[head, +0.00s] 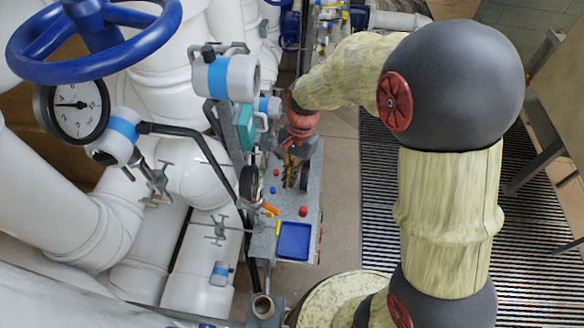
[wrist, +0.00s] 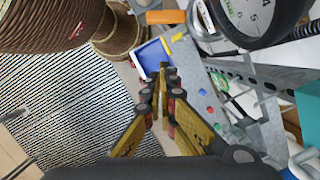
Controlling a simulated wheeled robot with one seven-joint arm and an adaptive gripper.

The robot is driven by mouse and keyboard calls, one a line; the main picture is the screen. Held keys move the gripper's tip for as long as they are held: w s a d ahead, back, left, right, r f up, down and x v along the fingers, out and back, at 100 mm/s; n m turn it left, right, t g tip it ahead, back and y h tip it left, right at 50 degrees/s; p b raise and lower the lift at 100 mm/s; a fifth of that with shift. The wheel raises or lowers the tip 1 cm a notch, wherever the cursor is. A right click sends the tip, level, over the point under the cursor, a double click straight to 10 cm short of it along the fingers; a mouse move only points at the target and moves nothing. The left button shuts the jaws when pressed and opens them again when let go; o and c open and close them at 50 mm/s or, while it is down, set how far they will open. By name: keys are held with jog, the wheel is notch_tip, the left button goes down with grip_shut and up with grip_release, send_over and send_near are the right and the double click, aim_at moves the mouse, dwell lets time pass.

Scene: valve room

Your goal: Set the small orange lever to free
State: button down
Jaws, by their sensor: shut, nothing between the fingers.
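The small orange lever (head: 270,209) is a short orange bar at the left side of the grey panel in the head view. In the wrist view the orange lever (wrist: 165,17) lies crosswise near the top, beyond the fingertips and apart from them. My gripper (head: 292,180) is over the far part of the panel in the head view, partly hidden by my wrist. In the wrist view my gripper (wrist: 164,72) has its dark fingertips together, with nothing between them. I cannot read any marking for free beside the lever.
A blue tray (head: 294,241) and a thin yellow lever (head: 278,227) are near the orange lever. A round gauge (wrist: 250,18) stands close to it. A red knob (head: 303,211) is on the panel. White pipes (head: 200,270) fill the left; grating (head: 378,210) lies right.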

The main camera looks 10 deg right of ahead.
aim_at(271, 209)
jog(key=shift+s+a+f+p, duration=0.4)
jog(key=shift+s+a+f, duration=1.15)
jog(key=shift+a, duration=0.1)
jog(key=shift+s, duration=0.1)
jog(key=shift+s+a+m+p, duration=0.2)
jog(key=shift+s+m, duration=0.1)
jog(key=shift+s, duration=0.1)
jog(key=shift+s+a+m+p, duration=0.2)
jog(key=shift+s+m, duration=0.1)
jog(key=shift+s, duration=0.1)
jog(key=shift+w+d, duration=0.1)
jog(key=shift+w, duration=0.05)
